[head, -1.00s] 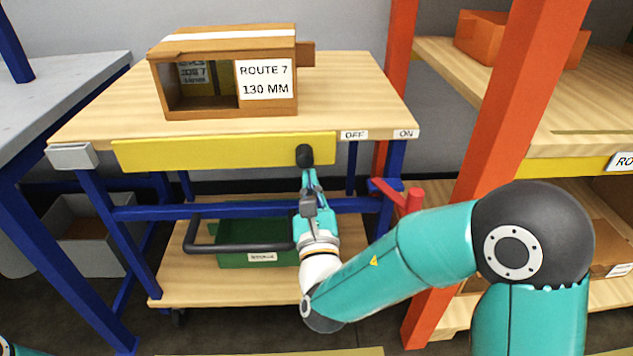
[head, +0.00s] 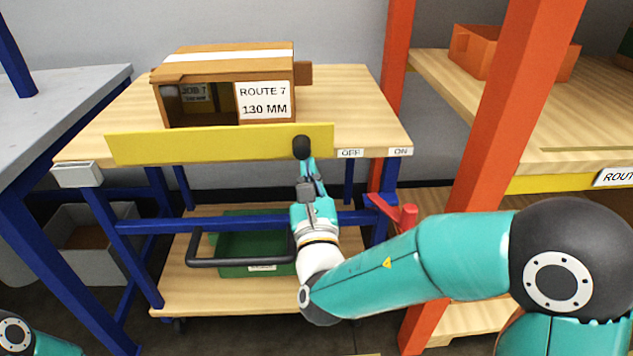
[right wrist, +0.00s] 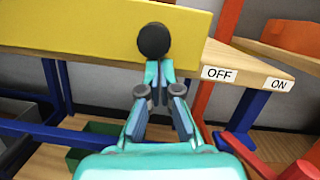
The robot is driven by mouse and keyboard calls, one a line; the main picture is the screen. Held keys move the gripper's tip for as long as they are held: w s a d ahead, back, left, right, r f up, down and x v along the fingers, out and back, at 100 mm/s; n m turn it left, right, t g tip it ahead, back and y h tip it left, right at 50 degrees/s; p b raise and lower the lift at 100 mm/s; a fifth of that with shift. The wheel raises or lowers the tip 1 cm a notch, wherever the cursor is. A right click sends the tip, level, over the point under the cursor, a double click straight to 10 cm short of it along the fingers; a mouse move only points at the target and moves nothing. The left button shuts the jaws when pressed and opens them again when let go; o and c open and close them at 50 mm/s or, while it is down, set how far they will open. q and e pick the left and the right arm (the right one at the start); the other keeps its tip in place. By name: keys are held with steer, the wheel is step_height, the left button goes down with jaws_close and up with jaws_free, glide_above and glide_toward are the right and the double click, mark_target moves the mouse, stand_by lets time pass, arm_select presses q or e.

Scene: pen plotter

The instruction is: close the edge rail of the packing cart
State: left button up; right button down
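The edge rail (head: 215,146) is a long yellow bar along the front edge of the packing cart (head: 350,110). Its upper part stands above the tabletop edge and hides the foot of the wooden box. A black knob (head: 302,147) sits near its right end, left of the OFF label (head: 350,153). My right gripper (head: 306,163) reaches up from below to this knob. In the right wrist view the fingers close in just under the knob (right wrist: 153,40), which covers the fingertips; they look shut on it. The rail also fills the top of that view (right wrist: 70,30). My left gripper is out of view.
A wooden box labelled ROUTE 7 130 MM (head: 225,85) stands on the cart top, behind the rail. The ON label (head: 401,152) is at the right corner. A red lever (head: 400,212), an orange rack post (head: 490,170) and a green bin (head: 245,245) are nearby.

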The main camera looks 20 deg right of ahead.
steer(key=shift+r, duration=0.45)
step_height(320, 180, down, 6)
steer(key=r+b, duration=0.1)
steer(key=b, duration=0.4)
steer(key=d+b+v, duration=0.1)
steer(key=b+v, duration=0.1)
steer(key=v, duration=0.7)
steer(key=shift+s+a, duration=0.25)
steer(key=shift+s, duration=0.25)
